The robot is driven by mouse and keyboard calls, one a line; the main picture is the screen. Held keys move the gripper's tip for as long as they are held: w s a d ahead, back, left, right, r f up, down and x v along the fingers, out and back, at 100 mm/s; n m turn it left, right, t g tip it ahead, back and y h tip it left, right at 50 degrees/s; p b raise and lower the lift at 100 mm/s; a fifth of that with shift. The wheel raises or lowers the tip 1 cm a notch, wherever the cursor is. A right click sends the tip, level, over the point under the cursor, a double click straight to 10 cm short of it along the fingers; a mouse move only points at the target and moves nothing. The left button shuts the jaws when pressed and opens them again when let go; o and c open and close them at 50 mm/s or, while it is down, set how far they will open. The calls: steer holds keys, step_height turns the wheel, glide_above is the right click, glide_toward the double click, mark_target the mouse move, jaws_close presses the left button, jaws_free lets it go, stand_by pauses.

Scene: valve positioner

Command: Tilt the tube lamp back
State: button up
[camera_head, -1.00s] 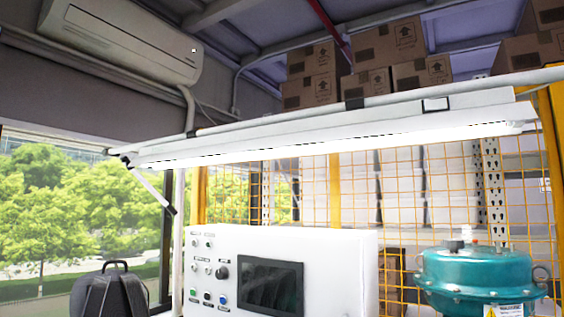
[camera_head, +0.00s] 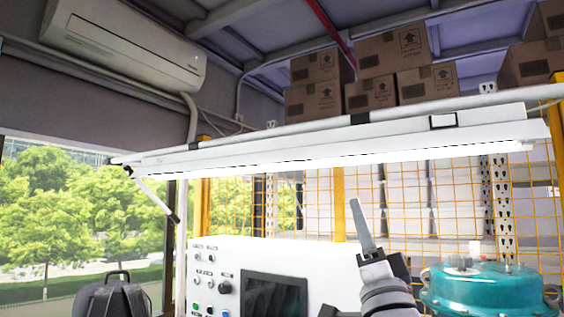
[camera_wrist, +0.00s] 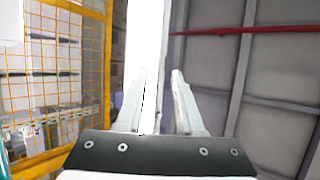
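The tube lamp (camera_head: 340,158) is a long white bar with a bright lit underside, spanning the head view under a pale rail. A short white handle with a dark end (camera_head: 152,193) hangs from its left end. My gripper (camera_head: 356,203) points up below the lamp's middle, apart from it in the head view. In the wrist view my gripper (camera_wrist: 159,75) has two pale fingers spread apart with nothing held. The lamp (camera_wrist: 147,35) appears there as a bright upright strip beyond the fingers, partly covered by the left one.
A white control panel (camera_head: 215,260) with a dark screen stands below left of my gripper. A teal valve actuator (camera_head: 485,287) is at lower right. Behind is a yellow mesh fence (camera_head: 405,190). Cardboard boxes (camera_head: 400,60) are above. A backpack (camera_head: 112,297) is at lower left.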

mark_target(340, 155)
steer(key=p+x, duration=0.5)
steer(key=x, duration=1.2)
steer(key=shift+w+r, duration=0.1)
steer(key=shift+w, duration=0.05)
steer(key=shift+c, duration=0.2)
jaws_close()
stand_by(0.6)
